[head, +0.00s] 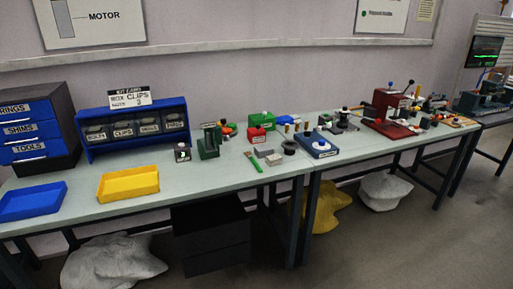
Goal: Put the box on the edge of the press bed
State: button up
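A dark red machine (388,107) that looks like the press stands on the right part of the workbench. Its low red base (394,129) spreads toward the bench's front edge, with small parts on and around it that are too small to make out. Several box-like things stand on the bench, and I cannot tell which is the task's box. Among them are a small dark box with a pale face (183,153), a red block-like box (257,135) and a blue box with a white knob (320,148). My gripper is not in view.
A yellow tray (128,194) and a blue tray (33,213) lie at the left front. Drawers (36,130) and a blue clip rack (133,117) stand behind. A green-handled tool (254,162) lies near the front edge. Sacks (112,262) lie beneath; the floor ahead at right is clear.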

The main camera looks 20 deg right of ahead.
aim_at(400, 133)
jog(key=z, duration=0.05)
jog(key=i, duration=1)
jog(key=z, duration=0.35)
